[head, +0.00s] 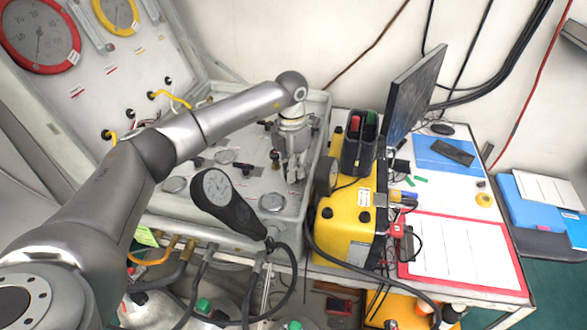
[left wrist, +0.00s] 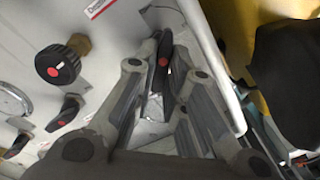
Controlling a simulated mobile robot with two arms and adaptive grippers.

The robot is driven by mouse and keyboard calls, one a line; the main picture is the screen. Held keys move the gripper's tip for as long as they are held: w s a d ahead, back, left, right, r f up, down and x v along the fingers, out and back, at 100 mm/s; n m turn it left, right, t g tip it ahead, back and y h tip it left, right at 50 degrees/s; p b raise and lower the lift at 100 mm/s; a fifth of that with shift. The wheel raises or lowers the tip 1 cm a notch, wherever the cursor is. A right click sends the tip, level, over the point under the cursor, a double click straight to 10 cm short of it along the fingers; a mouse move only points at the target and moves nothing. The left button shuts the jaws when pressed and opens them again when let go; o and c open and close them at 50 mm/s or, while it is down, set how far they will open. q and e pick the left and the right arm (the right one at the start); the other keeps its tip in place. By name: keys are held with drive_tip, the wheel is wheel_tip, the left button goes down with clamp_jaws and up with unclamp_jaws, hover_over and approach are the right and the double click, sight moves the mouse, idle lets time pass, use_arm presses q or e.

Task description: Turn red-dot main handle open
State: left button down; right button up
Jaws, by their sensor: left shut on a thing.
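A slim black handle with a red dot (left wrist: 164,62) stands between the fingertips of my left gripper (left wrist: 162,75) in the left wrist view. The gripper is shut on this handle. In the head view my left gripper (head: 294,176) reaches down to the right side of the grey panel case (head: 312,125), and its fingers hide the handle there. A round black knob with a red dot (left wrist: 60,66) on a brass stem sits to the left of the fingers, apart from them. My right gripper is in neither view.
Black levers with red marks (left wrist: 68,108) and a gauge (left wrist: 12,100) lie left of the gripper. A black handheld gauge (head: 222,195) stands in front. The case's raised rim and a yellow box (head: 342,240) are close on the right. A monitor (head: 415,90) stands behind.

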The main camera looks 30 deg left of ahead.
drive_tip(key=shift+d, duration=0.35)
use_arm(q)
drive_tip(key=shift+n, duration=0.6)
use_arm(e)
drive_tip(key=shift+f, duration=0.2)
use_arm(q)
drive_tip(key=n+b, duration=0.1)
drive_tip(key=n, duration=0.2)
drive_tip(key=shift+d, duration=0.15)
drive_tip(key=shift+d+r+n+b, duration=0.15)
drive_tip(key=shift+n+b, duration=0.35)
drive_tip(key=shift+n, duration=1.3)
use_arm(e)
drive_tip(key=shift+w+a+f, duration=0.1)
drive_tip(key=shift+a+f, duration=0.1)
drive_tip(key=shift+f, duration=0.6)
use_arm(q)
drive_tip(key=c, duration=1.8)
unclamp_jaws()
drive_tip(key=shift+o, duration=0.2)
drive_tip(key=shift+s, duration=0.1)
wheel_tip(320, 180, up, 12)
drive_tip(key=shift+a, duration=0.25)
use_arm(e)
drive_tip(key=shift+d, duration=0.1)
